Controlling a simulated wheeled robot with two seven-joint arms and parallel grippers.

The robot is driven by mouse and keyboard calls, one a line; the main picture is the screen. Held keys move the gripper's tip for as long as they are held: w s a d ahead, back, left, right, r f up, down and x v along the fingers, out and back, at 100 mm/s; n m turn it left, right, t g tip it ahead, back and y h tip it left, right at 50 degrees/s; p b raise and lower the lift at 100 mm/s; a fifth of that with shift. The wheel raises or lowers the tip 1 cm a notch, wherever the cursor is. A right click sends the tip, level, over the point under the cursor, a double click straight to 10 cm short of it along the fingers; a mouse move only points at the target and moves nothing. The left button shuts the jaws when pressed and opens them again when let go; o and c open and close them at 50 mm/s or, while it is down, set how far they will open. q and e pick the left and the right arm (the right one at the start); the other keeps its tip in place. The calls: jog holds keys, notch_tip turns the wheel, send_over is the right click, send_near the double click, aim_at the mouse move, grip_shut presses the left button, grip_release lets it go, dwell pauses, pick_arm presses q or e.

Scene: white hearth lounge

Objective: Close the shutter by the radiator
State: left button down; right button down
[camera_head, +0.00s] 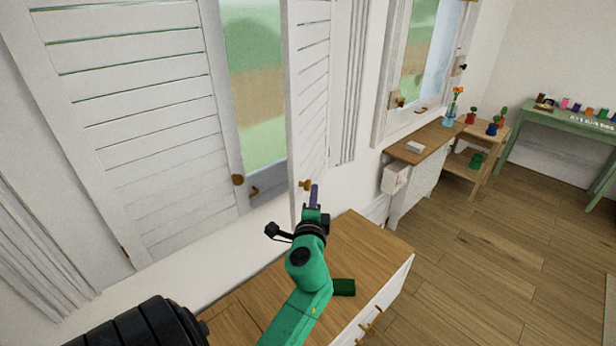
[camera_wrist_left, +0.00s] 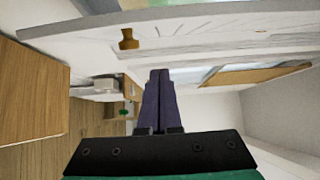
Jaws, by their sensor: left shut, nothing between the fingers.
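The white louvred shutter (camera_head: 311,75) in the head view stands swung out from the window, edge partly toward me. Its small brown knob (camera_head: 305,184) is near the bottom. The other shutter leaf (camera_head: 135,110) on the left has its own knob (camera_head: 238,180) and covers the left part of the window. My left gripper (camera_head: 315,190) is shut and empty, just right of the open leaf's knob; I cannot tell whether it touches the panel. In the left wrist view, the purple fingers (camera_wrist_left: 158,75) are together, with the knob (camera_wrist_left: 129,38) up and left of them, apart. My right gripper is out of view.
A wooden-topped cabinet (camera_head: 350,240) stands below the window. Further right are a white slatted unit, perhaps the radiator (camera_head: 412,203), under a wooden shelf (camera_head: 430,142), a side table with plants (camera_head: 468,160) and a green table (camera_head: 570,122).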

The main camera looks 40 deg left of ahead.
aim_at(300, 179)
pick_arm(q)
jog(key=w+a, duration=0.1)
jog(key=a, duration=0.1)
jog(key=a+p, duration=0.1)
jog(key=a, duration=0.2)
jog(key=w+a+p, duration=0.1)
jog(key=a, duration=0.1)
jog(key=shift+w+a, duration=0.15)
jog(key=shift+w, duration=0.2)
jog(key=shift+a, duration=0.1)
jog(key=s+a+b, duration=0.1)
jog(key=s+a, duration=0.3)
jog(key=a, duration=1)
jog(key=shift+a, duration=0.25)
jog(key=shift+f, duration=0.1)
